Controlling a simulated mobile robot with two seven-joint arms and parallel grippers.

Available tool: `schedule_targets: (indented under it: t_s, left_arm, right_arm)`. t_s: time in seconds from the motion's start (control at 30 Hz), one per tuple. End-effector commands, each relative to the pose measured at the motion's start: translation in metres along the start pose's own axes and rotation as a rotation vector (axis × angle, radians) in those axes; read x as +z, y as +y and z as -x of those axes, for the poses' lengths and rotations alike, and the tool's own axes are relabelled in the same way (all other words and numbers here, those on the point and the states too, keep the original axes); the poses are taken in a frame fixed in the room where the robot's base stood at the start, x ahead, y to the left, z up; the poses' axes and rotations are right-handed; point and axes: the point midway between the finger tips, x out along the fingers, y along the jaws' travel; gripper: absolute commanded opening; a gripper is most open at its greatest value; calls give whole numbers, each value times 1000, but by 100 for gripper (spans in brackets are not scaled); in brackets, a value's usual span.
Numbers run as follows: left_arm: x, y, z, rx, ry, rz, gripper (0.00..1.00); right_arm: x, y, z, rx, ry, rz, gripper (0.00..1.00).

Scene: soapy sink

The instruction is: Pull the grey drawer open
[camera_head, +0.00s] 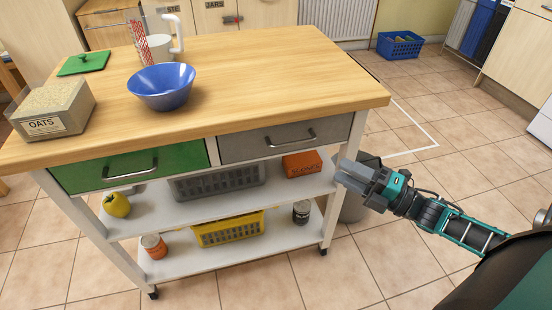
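The grey drawer (260,143) is in the right half of the wooden-topped trolley's front, just under the top. Its front looks flush with the frame, so it appears shut. A dark bar handle (291,139) runs across the drawer front. My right gripper (350,175) is in front of the trolley's right end, to the right of and lower than the handle, and apart from it. Its grey fingers point left; their gap is not clear, and I see nothing held. My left gripper is not in view.
A green drawer (90,170) sits left of the grey one. Lower shelves hold baskets, an orange box (302,163) and jars.

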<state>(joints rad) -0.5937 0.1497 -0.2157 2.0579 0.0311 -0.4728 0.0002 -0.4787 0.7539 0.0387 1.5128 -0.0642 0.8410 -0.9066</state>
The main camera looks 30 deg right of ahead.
Motion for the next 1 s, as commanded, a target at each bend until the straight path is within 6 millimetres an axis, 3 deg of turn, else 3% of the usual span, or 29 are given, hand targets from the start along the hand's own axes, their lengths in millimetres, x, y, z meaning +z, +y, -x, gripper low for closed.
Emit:
schedule_targets:
  t_s: [0.23, 0.7, 1.0]
  left_arm:
    - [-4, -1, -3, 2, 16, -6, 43]
    - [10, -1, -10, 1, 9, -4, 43]
    - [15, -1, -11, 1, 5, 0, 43]
  right_arm:
    - [6, 6, -9, 29, 36, 75, 38]
    - [2, 8, -98, 30, 34, 70, 38]
    - [1, 8, -124, 27, 33, 68, 38]
